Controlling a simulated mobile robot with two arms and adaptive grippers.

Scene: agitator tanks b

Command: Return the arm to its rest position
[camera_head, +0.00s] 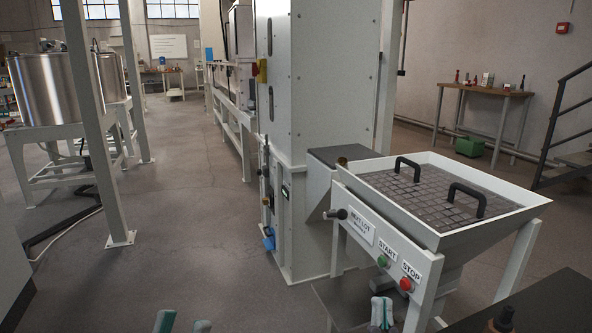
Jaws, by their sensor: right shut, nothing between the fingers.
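My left gripper (183,323) shows only its two fingertips at the bottom edge, over the grey floor. The tips stand apart with a gap between them, and nothing shows in the gap. My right gripper (381,312) shows at the bottom edge right of centre, with its fingertips together and nothing held. It is below the start/stop panel of the hopper (430,238), in front of a dark surface under it. The arms behind both grippers are out of frame.
The hopper has a grid top with two black handles, a green START button (382,261) and a red STOP button (405,284). A tall grey cabinet (318,80) stands behind it. Steel tanks (45,90) stand at left. The floor (190,200) between is clear.

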